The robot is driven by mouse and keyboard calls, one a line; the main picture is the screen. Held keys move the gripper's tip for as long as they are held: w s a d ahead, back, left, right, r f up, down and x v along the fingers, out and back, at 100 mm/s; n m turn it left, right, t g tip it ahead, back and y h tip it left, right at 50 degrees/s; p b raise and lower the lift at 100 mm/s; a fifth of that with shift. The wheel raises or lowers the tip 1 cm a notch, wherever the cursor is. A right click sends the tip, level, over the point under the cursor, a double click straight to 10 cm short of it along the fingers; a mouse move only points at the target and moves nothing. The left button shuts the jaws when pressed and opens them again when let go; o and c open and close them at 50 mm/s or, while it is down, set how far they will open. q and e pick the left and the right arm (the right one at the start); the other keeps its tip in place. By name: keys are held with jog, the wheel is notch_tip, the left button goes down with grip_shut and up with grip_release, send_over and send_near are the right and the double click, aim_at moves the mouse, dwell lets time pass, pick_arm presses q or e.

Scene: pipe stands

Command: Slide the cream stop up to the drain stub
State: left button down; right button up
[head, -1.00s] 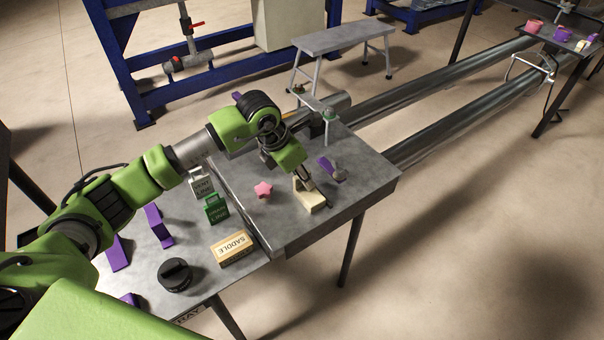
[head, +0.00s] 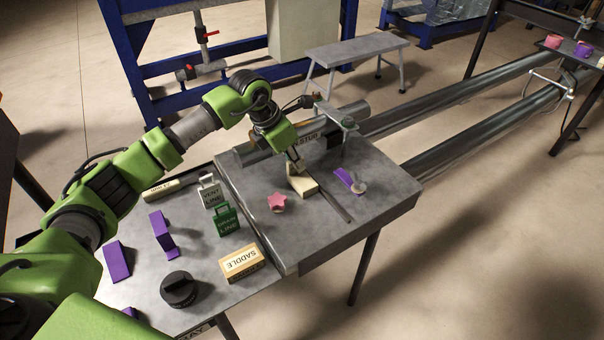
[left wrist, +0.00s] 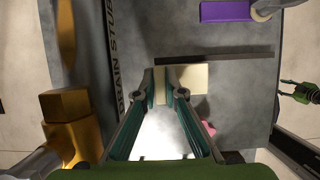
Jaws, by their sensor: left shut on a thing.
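The cream stop (head: 303,187) lies on the grey metal table top, beside a dark straight strip (head: 338,207). It also shows in the left wrist view (left wrist: 192,76). My left gripper (head: 296,167) reaches down and is shut on the stop's upright part; its fingers (left wrist: 166,86) hide some of it. The drain stub (head: 256,150) is a grey pipe at the back of the table, with a black lettered label (left wrist: 116,52).
A pink star (head: 277,202) lies left of the strip and a purple piece (head: 349,180) right of it. A clamp (head: 347,124) stands by the stub. Signs (head: 226,219), a saddle block (head: 242,262) and a black round part (head: 179,289) occupy the lower-left table.

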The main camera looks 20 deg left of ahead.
pick_arm(q)
jog(key=shift+s+d, duration=0.15)
jog(key=shift+d, duration=0.1)
jog(key=c, duration=2.1)
grip_release()
jog(key=v, duration=1.2)
